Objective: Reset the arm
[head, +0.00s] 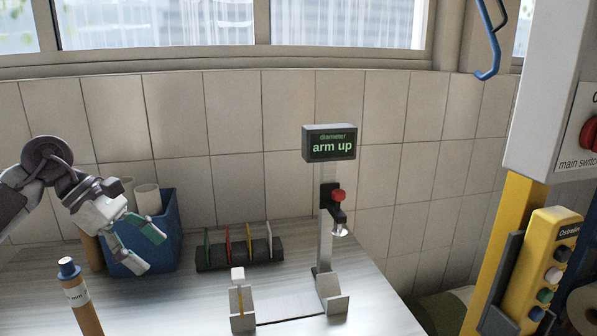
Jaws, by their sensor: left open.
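My left gripper (143,251) is at the left of the head view, above the table and in front of the blue bin. My left arm comes in from the left edge. A measuring stand (325,225) stands upright on the table at the middle. It has a dark arm with a red knob (338,195) on its column. Its screen (330,143) reads "arm up" in green. The gripper is well to the left of the stand. My right gripper is not seen.
A blue bin (172,235) holds pale rolls. A dark rack (265,256) holds thin coloured pieces. A brown tube with a blue cap (68,268) is at the lower left. A yellow post (508,240) with a button box (541,270) stands right.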

